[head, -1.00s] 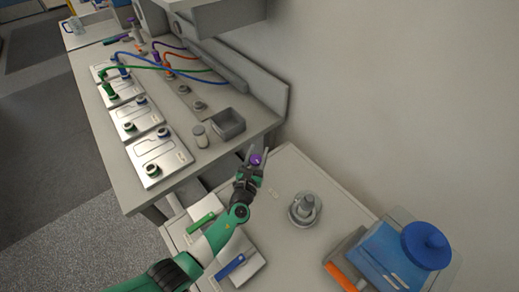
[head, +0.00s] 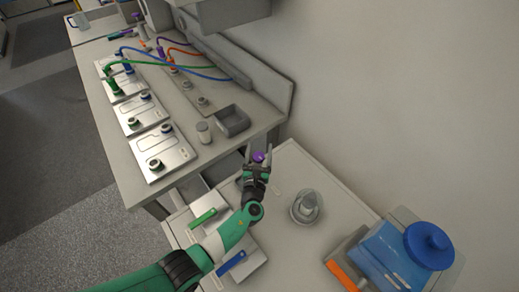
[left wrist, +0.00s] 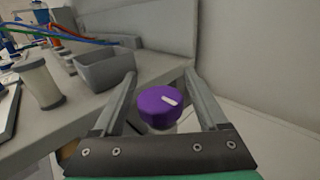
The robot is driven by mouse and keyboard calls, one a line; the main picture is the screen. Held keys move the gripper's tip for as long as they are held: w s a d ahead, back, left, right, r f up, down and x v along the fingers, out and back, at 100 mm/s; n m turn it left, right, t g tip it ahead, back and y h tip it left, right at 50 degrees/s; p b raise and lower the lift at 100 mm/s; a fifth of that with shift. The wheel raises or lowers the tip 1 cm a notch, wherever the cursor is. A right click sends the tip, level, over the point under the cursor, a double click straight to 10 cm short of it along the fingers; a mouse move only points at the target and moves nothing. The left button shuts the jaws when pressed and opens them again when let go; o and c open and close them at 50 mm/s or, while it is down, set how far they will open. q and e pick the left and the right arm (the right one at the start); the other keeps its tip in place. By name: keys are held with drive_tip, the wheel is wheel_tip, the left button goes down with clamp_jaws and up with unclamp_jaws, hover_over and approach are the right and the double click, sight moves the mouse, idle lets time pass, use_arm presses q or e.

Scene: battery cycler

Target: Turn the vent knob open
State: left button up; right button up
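The vent knob is a purple round knob with a pale pointer mark (left wrist: 160,106). It sits between the two spread fingers of my left gripper (left wrist: 160,88) in the left wrist view, with a gap on both sides. In the head view the knob (head: 258,157) shows as a small purple spot between the fingertips of my left gripper (head: 258,153), close to the wall side of the lower cabinet. The left gripper is open. Whether the fingers are down at the knob's height is hard to tell. My right gripper is not in view.
A grey bin (head: 232,121) and a small jar (head: 204,132) stand on the bench beyond the knob. A clear-covered metal fitting (head: 307,206) stands on the cabinet top to the right. A blue container (head: 398,258) is at lower right. Cell trays line the bench.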

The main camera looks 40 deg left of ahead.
use_arm(q)
drive_tip(key=shift+s+d+r+p, duration=0.1)
drive_tip(key=shift+s+d+p, duration=0.25)
drive_tip(key=shift+s+p, duration=0.05)
drive_tip(key=p+v, duration=0.3)
drive_tip(key=v, duration=0.7)
drive_tip(key=shift+s+d, duration=0.15)
drive_tip(key=shift+s, duration=0.1)
